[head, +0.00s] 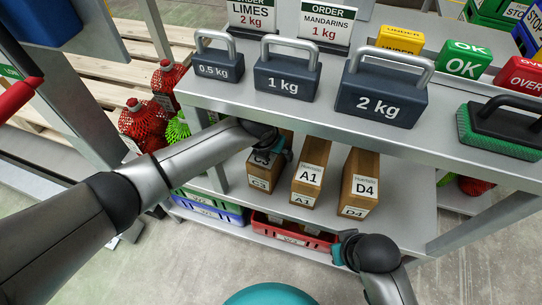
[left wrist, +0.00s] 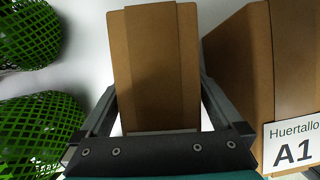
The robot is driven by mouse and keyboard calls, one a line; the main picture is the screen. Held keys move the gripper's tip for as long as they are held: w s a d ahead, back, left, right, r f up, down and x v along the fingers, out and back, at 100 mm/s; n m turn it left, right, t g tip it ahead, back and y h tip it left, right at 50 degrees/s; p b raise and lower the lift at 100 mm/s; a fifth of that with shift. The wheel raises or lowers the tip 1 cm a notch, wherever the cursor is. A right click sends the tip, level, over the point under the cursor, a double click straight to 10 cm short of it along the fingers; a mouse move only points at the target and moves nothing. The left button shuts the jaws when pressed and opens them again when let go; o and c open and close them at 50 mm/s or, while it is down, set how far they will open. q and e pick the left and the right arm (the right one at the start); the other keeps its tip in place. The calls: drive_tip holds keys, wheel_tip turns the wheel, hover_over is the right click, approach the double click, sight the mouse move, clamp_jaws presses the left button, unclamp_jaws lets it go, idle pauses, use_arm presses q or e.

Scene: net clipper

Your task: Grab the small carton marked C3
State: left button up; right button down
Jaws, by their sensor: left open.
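The small brown carton marked C3 (head: 260,183) stands on the lower shelf, leftmost of three cartons. My left gripper (head: 268,158) is at its top and hides part of its upper label. In the left wrist view, the carton (left wrist: 155,50) lies between the two fingers of my open left gripper (left wrist: 158,85), with a narrow gap showing at the right. Whether a finger touches its left side is unclear. My right gripper (head: 340,246) is low in front of the shelf, apart from the cartons; its jaws are not clear.
Carton A1 (head: 310,172) stands close to the right of C3, and D4 (head: 359,183) beyond it. The upper shelf holds weights, such as 1 kg (head: 287,78). Green netting (left wrist: 35,130) is at the left in the wrist view. A red crate (head: 290,232) sits below.

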use_arm(q)
drive_tip(key=shift+c, duration=0.2)
clamp_jaws()
drive_tip(key=shift+w+d+r, duration=0.1)
drive_tip(key=shift+w+r, duration=0.05)
idle(0.8)
